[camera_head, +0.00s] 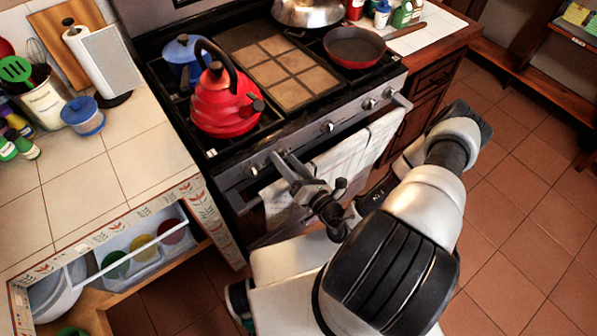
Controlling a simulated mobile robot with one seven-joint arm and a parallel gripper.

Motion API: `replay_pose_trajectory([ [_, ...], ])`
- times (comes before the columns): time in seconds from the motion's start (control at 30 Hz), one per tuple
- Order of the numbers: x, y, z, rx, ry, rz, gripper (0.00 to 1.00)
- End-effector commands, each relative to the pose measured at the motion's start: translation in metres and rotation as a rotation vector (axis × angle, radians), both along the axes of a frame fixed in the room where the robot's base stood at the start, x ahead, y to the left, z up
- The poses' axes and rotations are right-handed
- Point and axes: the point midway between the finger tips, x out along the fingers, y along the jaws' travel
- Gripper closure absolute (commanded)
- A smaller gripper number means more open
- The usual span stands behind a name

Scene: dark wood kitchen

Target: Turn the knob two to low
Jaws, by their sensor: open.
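The stove's front panel carries a row of silver knobs. The far-left knob (253,169) shows just left of my gripper. Another knob (327,127) is near the middle, and two more, a knob (369,104) and a knob (388,93), sit further right. My gripper (283,163) is open at the left part of the panel, its fingers pointing at it. A knob may be hidden at or behind the fingers. I cannot tell which knob is number two, whether the fingers touch one, or how any knob is set.
A red kettle (226,103), a blue pot (187,57) and a red pan (354,46) stand on the stove. Striped towels (345,155) hang on the oven front below the panel. The tiled counter (120,160) is at left. Open floor (520,210) lies right.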

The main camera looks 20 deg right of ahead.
Motion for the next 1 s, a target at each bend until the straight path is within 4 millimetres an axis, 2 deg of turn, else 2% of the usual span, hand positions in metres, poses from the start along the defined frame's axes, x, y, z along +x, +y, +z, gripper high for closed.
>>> replay_pose_trajectory([
  [0.17,-0.025,-0.009,-0.001,0.001,0.003,-0.004,0.45],
  [0.5,-0.104,-0.035,-0.002,0.001,0.003,-0.004,0.45],
  [0.7,-0.141,-0.047,-0.001,0.0,0.002,-0.004,0.45],
  [0.83,-0.155,-0.051,-0.001,-0.002,0.002,-0.002,0.45],
  [1.0,-0.162,-0.053,0.0,-0.001,0.0,-0.002,0.45],
])
